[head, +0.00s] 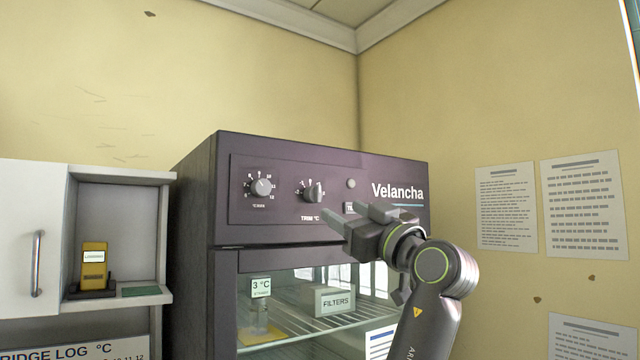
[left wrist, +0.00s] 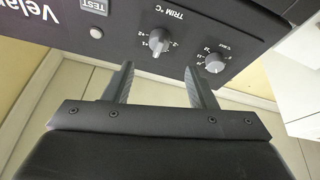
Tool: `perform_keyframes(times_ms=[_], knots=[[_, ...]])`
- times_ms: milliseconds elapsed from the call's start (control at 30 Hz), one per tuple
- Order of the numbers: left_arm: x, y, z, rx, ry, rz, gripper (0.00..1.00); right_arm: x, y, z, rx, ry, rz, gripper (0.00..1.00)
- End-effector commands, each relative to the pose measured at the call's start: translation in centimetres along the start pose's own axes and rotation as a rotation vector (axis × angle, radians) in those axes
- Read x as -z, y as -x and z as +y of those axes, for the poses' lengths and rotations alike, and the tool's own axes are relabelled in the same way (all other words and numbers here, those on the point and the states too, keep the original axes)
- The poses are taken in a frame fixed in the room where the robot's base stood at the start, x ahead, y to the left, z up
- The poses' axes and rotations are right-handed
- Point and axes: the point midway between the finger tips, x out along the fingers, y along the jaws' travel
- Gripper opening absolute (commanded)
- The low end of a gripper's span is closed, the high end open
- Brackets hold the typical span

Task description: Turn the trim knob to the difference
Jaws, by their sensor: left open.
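The trim knob (head: 313,191), a grey knob over the "TRIM °C" label, sits on the dark upper panel of the incubator. It also shows in the left wrist view (left wrist: 158,40), between and beyond my fingers. Its exact setting is too small to read. A second dial knob (head: 261,187) is to its left. My left gripper (head: 346,214) is open and empty, in front of the panel, below and right of the trim knob and apart from it. A "3 °C" card (head: 261,287) shows behind the glass door. My right gripper is not in view.
A small round button or lamp (head: 351,184) and a TEST button are right of the trim knob. A yellow logger (head: 94,262) stands in the white cabinet (head: 120,175) at left; its reading is illegible. A "FILTERS" box (head: 335,301) is behind the glass. Papers (head: 506,210) hang at right.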

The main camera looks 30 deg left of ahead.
Motion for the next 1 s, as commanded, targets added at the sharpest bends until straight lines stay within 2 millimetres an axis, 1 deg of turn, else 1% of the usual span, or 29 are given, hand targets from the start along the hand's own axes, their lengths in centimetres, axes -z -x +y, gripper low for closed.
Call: perform_keyframes(times_ms=[33,200,300,433,633,967,1000], knots=[[0.5,-1.3,0.0,0.003,-0.003,0.001,0.51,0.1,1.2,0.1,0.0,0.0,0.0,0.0],[0.5,-4.5,0.1,0.002,-0.003,0.002,0.51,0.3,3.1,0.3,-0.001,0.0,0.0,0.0],[0.4,-6.1,0.1,0.002,-0.004,0.002,0.51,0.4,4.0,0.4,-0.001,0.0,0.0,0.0],[0.3,-7.7,0.1,0.001,-0.003,0.001,0.51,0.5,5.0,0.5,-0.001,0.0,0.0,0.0],[0.1,-9.0,0.1,-0.001,-0.001,0.0,0.51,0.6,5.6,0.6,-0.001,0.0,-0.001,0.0],[-0.1,-9.2,0.1,-0.002,-0.001,0.0,0.51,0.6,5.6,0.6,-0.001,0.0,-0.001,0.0],[-0.1,-9.2,0.1,-0.002,-0.001,0.0,0.46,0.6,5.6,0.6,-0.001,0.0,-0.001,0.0]])
